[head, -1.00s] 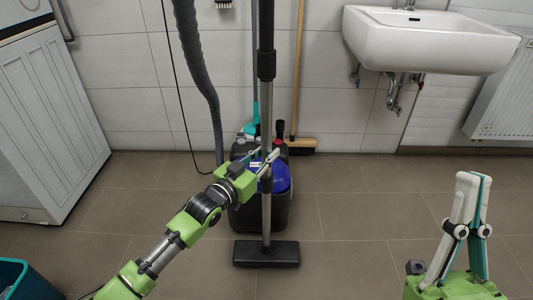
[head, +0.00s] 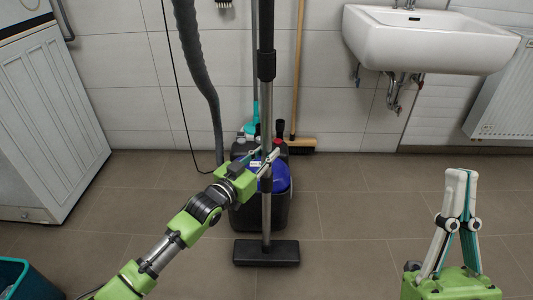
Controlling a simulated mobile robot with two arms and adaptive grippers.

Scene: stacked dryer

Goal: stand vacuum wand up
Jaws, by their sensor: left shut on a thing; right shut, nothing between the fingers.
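The vacuum wand (head: 266,215) stands upright in the middle of the head view. Its grey tube runs up out of the top of the picture, with a black collar partway up. Its flat black floor head (head: 266,254) rests on the tiled floor. My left gripper (head: 270,161) is shut on the wand's tube at mid-height, in front of a dark bin. My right gripper (head: 462,174) is at the lower right, pointing up, shut and empty, well apart from the wand.
A dark bin (head: 277,212) with bottles and a blue item stands right behind the wand. A broom (head: 297,80) and a grey hose (head: 197,70) are near the wall. A white sink (head: 430,40) is at upper right, a white appliance (head: 50,120) at left.

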